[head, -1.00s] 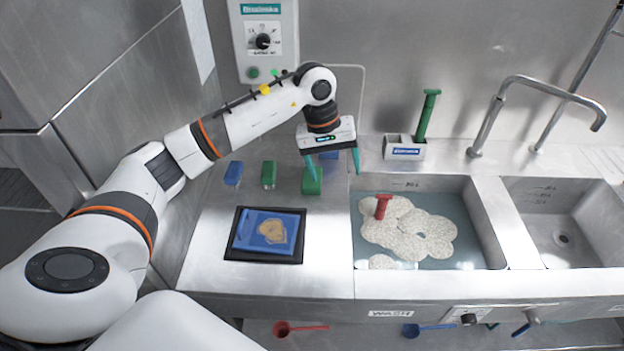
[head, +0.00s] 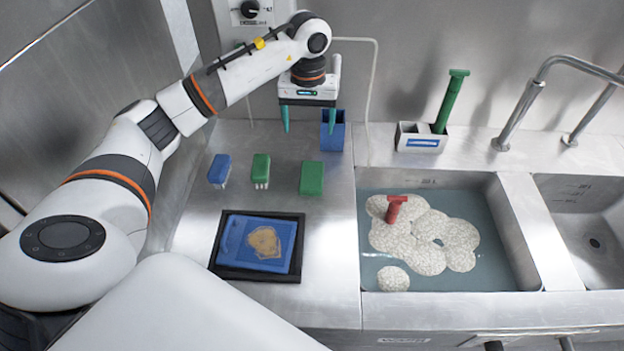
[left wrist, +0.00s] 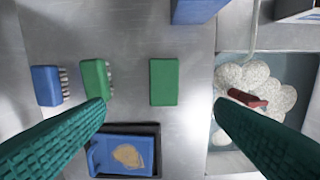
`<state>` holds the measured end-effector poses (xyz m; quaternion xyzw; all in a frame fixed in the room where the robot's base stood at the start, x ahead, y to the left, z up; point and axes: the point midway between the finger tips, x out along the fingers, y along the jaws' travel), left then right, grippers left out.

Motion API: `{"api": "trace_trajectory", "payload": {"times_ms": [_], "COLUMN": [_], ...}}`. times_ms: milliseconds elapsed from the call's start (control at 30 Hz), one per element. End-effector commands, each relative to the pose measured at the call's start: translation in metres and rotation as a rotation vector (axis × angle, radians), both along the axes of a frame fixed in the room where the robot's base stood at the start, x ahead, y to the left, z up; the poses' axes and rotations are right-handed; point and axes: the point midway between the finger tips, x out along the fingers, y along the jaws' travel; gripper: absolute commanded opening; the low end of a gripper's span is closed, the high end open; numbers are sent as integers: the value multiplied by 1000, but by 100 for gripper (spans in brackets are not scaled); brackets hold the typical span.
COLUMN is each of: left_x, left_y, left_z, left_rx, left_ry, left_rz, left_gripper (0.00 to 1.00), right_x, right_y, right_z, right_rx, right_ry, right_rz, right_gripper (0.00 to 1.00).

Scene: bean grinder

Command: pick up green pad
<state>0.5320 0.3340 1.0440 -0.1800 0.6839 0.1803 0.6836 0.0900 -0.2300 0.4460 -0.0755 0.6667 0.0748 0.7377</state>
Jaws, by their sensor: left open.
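The green pad (head: 312,178) lies flat on the steel counter, left of the sink. It also shows in the left wrist view (left wrist: 164,82) as a plain green rectangle, between and beyond my fingertips. My left gripper (head: 308,129) is open and empty, with teal fingers pointing down. In the head view it shows above and behind the pad, apart from it. In the left wrist view its two fingers spread wide at the lower left and lower right. My right gripper is not in view.
A green brush (head: 261,170) and a blue brush (head: 220,169) stand left of the pad. A blue box (head: 333,131) is behind it. A black-rimmed tray (head: 217,268) holds a stained blue board in front. The foamy sink (head: 440,282) with a red-handled tool (head: 396,208) is right.

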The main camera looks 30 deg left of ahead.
Motion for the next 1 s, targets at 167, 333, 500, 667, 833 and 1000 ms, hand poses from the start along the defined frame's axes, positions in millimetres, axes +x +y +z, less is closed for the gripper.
{"api": "trace_trajectory", "payload": {"times_ms": [167, 333, 500, 667, 833, 1000], "left_x": [0, 0, -1, -1, 0, -2], "left_y": [0, 0, -1, -2, -1, -7], "left_z": [-30, -42, -62, -89, -106, -120], "left_rx": [-1, -1, -1, -2, -1, -2], "left_ry": [0, 0, 5, 4, 0, 4], "left_rz": [0, 0, -1, 0, 1, -1], "left_gripper": [78, 78, 78, 78, 78, 78], "right_x": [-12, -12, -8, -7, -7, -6], "right_y": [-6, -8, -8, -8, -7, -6], "right_z": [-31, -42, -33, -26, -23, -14], "right_rx": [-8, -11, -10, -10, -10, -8], "right_ry": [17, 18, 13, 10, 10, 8], "right_rz": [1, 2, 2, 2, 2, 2], "right_gripper": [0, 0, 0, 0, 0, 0]}}
